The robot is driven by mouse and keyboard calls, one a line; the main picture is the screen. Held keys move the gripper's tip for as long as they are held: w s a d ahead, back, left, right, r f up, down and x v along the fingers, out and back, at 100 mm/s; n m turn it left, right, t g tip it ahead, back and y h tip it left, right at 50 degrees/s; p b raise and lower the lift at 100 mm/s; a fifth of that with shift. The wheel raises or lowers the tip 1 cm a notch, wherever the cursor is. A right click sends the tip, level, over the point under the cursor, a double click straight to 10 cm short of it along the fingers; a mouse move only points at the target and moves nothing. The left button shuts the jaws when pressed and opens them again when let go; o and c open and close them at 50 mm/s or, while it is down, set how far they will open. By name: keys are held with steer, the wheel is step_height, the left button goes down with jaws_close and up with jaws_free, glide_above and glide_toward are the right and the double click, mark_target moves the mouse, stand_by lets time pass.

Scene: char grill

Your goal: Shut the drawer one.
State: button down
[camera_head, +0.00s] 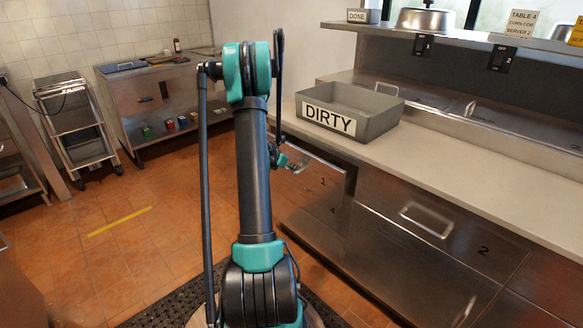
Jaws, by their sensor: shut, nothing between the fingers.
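Drawer one (325,183) is a steel drawer front marked "1", under the counter just right of my arm. Its front appears to stand slightly proud of the cabinet, with a dark gap at its right edge; how far it is open is hard to tell. My gripper (299,165) is small in view, at the upper part of this drawer front near its handle area. It is shut and holds nothing. Whether it touches the drawer cannot be told, and my arm hides the drawer's left part.
A grey bin marked "DIRTY" (375,113) stands on the counter (450,160) above. Drawer two (470,240), with a bar handle, is to the right. A wheeled rack (75,125) and a steel cabinet (135,95) stand at the back left. The tiled floor at left is clear.

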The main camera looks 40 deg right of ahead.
steer(key=d, duration=0.9)
steer(key=shift+w, duration=0.4)
steer(key=shift+d+r, duration=0.1)
steer(key=shift+d, duration=0.35)
